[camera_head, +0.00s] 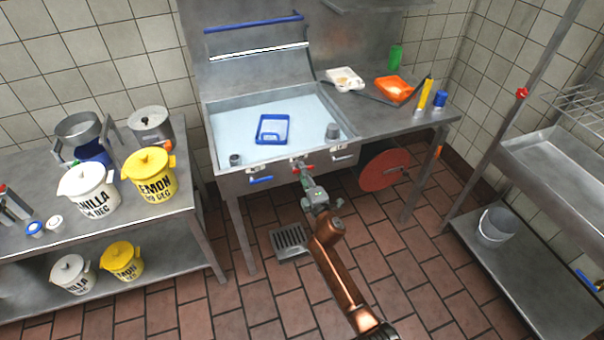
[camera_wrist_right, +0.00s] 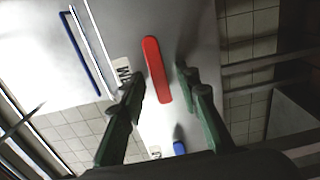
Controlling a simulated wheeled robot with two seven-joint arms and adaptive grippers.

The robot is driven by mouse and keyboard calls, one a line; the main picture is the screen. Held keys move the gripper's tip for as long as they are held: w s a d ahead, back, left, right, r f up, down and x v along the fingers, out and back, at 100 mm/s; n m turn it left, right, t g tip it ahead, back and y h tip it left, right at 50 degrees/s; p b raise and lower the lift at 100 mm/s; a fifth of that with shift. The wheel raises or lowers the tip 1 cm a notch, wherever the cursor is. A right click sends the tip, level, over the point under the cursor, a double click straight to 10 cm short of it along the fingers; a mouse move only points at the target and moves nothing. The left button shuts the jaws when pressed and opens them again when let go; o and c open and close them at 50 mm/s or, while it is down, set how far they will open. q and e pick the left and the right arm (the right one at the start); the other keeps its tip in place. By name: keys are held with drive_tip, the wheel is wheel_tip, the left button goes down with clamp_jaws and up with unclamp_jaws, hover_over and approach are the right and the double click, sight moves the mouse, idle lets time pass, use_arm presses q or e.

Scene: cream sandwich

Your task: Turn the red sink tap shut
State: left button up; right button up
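The red tap lever (camera_wrist_right: 156,70) shows in the right wrist view, long and flat on the grey sink front. In the head view my right gripper (camera_head: 303,173) reaches the sink front from below. My left gripper is not in view.
A blue lever (camera_head: 261,180) sits left of the red one, also seen in the wrist view (camera_wrist_right: 179,148). The sink (camera_head: 222,104) holds pale water and a blue tray (camera_head: 272,129). A red disc (camera_head: 384,170) hangs under the counter. The tiled floor ahead is mostly clear.

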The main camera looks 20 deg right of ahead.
drive_tip(key=s, duration=1.2)
idle(0.4)
